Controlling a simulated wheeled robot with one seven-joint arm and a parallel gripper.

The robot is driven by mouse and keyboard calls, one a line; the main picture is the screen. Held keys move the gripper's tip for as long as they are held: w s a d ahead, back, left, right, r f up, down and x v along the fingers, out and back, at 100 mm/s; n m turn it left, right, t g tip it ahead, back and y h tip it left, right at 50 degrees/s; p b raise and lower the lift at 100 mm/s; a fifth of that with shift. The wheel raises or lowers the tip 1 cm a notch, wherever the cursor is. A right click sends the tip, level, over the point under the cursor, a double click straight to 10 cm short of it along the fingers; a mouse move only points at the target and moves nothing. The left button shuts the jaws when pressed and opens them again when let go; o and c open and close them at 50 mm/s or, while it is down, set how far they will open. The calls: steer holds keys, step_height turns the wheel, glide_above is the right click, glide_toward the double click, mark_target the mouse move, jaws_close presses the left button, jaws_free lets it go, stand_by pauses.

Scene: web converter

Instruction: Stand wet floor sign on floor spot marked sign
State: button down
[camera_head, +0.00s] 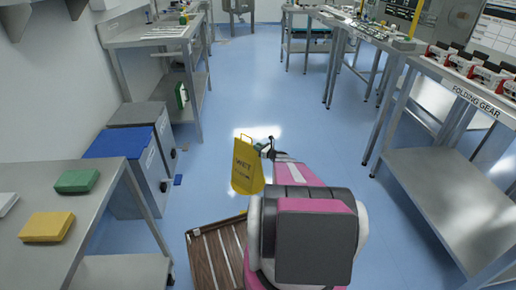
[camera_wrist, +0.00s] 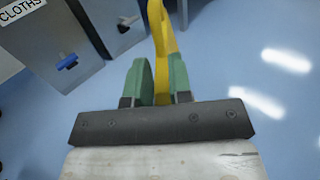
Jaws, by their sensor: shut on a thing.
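The yellow wet floor sign (camera_head: 246,167) hangs upright in front of my arm in the head view, with dark lettering on its face. My gripper (camera_head: 265,146) is shut on its upper right edge. In the wrist view, the green fingers of my gripper (camera_wrist: 159,82) close on a yellow part of the sign (camera_wrist: 161,35). Whether the sign's lower edge touches the floor cannot be told. A floor spot marked sign cannot be made out in either view.
Blue-lidded and grey bins (camera_head: 150,160) stand at left, near a steel table (camera_head: 95,215) with green and yellow cloths. A folding gear bench (camera_head: 440,170) stands at right. The blue floor (camera_head: 265,85) ahead is clear.

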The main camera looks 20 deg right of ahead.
steer(key=shift+f, duration=0.1)
steer(key=c, duration=1)
jaws_free()
steer(key=shift+c, duration=0.2)
